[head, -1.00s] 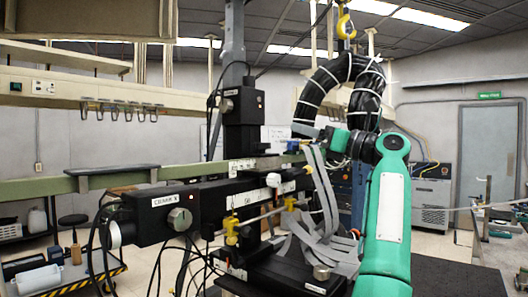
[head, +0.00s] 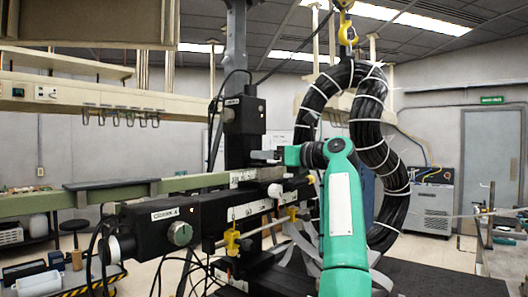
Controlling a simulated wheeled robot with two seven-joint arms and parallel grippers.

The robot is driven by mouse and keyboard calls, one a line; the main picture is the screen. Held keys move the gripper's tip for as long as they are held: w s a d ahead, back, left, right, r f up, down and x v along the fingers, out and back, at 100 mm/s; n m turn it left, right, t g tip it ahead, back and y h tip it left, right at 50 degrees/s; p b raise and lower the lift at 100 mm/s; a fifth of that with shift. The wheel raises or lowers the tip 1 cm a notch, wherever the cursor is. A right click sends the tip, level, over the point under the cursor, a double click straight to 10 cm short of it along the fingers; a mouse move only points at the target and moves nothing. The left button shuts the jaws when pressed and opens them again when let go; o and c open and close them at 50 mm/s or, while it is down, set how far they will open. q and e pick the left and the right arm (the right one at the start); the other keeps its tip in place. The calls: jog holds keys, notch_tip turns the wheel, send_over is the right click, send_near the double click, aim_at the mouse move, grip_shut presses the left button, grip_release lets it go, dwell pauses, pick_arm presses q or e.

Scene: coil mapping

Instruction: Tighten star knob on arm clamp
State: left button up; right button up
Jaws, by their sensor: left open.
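My green left arm rises from the bottom right, and its gripper (head: 264,156) points left, above the measuring stage. It is open and nothing shows between its fingers, which are small and seen side-on. Below it, a black horizontal arm (head: 245,209) carries a white knob (head: 275,190), a yellow clamp (head: 232,241) and a second yellow clamp (head: 292,213). The gripper is apart from these. I cannot tell which part is the star knob. A silver round knob (head: 180,233) sits on the black box at left. My right gripper is not in view.
A long green rail (head: 130,194) runs across behind the stage. A black upright column (head: 243,130) stands just left of the gripper. A thick black cable bundle (head: 385,165) loops behind my arm. Loose cables hang below the black box.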

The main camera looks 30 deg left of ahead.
pick_arm(q)
jog(key=shift+a, duration=0.9)
jog(key=shift+c, duration=0.4)
